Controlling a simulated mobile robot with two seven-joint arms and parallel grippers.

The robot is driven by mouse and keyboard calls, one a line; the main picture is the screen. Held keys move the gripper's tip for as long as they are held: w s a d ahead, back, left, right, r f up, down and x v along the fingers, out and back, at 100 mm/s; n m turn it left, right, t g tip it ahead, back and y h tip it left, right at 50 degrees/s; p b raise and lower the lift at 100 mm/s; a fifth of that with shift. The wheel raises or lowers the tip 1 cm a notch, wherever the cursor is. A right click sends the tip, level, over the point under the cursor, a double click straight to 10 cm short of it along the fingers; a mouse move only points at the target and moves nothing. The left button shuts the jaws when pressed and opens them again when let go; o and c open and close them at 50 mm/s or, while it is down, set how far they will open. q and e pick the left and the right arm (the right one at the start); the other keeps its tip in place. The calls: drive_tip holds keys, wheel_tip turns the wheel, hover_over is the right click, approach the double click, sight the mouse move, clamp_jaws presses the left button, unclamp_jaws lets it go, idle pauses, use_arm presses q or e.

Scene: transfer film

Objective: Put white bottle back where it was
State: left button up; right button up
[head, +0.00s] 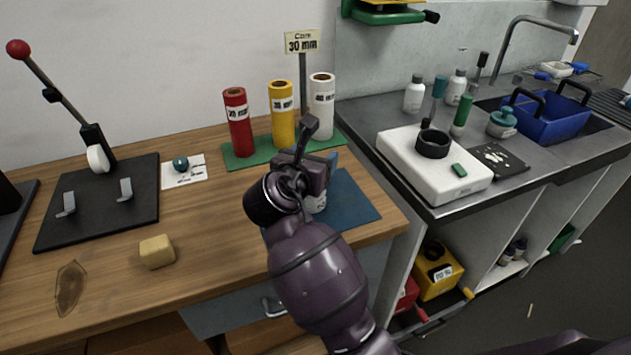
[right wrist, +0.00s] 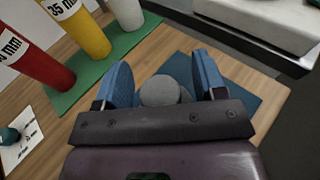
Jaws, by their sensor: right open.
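A white bottle (head: 317,204) stands on the blue mat (head: 352,202) at the right end of the wooden bench, mostly hidden behind my right gripper in the head view. In the right wrist view its round grey top (right wrist: 162,91) shows between the two blue fingers. My right gripper (head: 318,165) is open, with one finger on each side of the bottle; I cannot tell whether they touch it. Two other white bottles (head: 414,94) (head: 456,87) stand at the back of the grey counter. My left gripper is not in view.
Red (head: 239,125), yellow (head: 282,118) and white (head: 321,108) rolls stand on a green mat (head: 240,160) behind the gripper. A lever press (head: 95,150) is at the left. A white device (head: 440,172) and blue basket (head: 545,118) occupy the counter. The bench's front middle is mostly clear.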

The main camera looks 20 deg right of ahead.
drive_tip(key=shift+w+d, duration=0.15)
clamp_jaws()
idle(0.4)
drive_tip(key=shift+r, duration=0.1)
